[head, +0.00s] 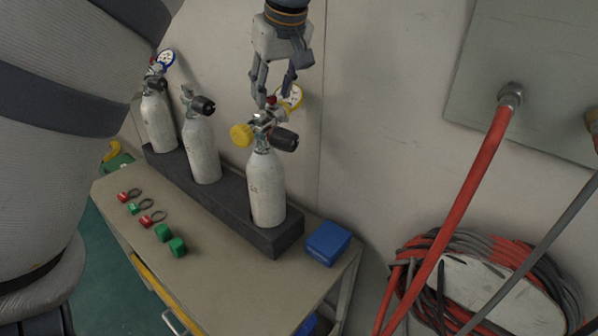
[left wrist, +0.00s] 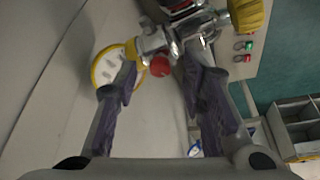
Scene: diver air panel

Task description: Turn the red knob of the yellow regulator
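The yellow regulator has a yellow-rimmed gauge (head: 292,97) and sits on top of the nearest white cylinder (head: 267,190). The gauge also shows in the left wrist view (left wrist: 108,68). Its small red knob (left wrist: 160,66) shows between my left fingertips in the left wrist view, and partly in the head view (head: 271,100). My left gripper (head: 274,99) points down over the regulator from above. Its fingers are apart, with gaps beside the knob; I cannot tell whether either touches it. My right gripper is not in view.
A yellow handwheel (head: 241,134) and a black knob (head: 285,139) stick out just below. Two more cylinders (head: 202,150) (head: 158,122) stand in the dark rack (head: 215,205). The wall is close behind. A blue box (head: 327,243) and red hoses (head: 455,205) lie to the right.

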